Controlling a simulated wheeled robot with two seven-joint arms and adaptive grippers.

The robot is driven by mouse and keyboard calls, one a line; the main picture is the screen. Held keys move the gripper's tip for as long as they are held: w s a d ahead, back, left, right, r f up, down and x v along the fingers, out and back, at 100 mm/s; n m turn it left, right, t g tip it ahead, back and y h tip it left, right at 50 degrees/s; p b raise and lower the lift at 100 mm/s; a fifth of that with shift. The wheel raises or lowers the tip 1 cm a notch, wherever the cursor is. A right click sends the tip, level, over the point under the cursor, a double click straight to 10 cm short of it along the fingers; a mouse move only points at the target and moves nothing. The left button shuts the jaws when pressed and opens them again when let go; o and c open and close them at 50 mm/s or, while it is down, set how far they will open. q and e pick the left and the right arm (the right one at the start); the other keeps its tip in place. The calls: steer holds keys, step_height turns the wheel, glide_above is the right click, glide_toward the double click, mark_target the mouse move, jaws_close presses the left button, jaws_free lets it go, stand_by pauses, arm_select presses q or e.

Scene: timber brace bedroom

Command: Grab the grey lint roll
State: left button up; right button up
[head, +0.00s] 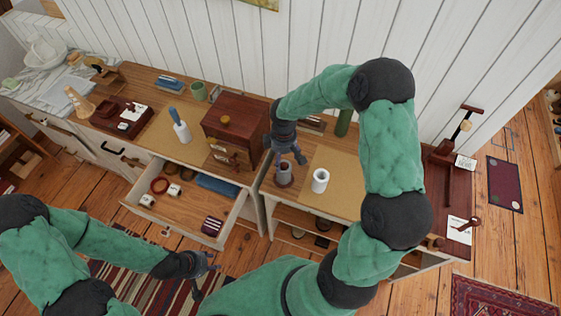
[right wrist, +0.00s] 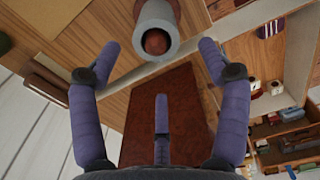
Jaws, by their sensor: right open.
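The grey lint roll (head: 284,174) stands upright on the wooden counter, close to the right side of a small reddish-brown chest. In the right wrist view the lint roll (right wrist: 168,12) is a grey cylinder with a brown core, beyond the fingertips near the top edge. My right gripper (head: 290,158) is just above and beside it, open and empty. Its fingers (right wrist: 156,60) are spread and do not appear to touch the roll. My left gripper (head: 204,275) is low over the floor in front of the open drawer, with its fingers apart and nothing visible between them.
A white roll (head: 320,181) stands on a tan mat right of the grey one. The brown chest (head: 235,131) is close on the left. A blue-handled white roller (head: 180,127) stands farther left. The open drawer (head: 187,197) holds several small items. A green cylinder (head: 343,122) stands behind.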

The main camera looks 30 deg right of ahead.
mark_target(284, 171)
steer(key=f, duration=0.3)
steer(key=f+b, duration=0.1)
steer(key=f, duration=0.6)
steer(key=shift+d+f+b, duration=0.25)
steer(key=shift+f+b, duration=0.05)
steer(key=c, duration=1.3)
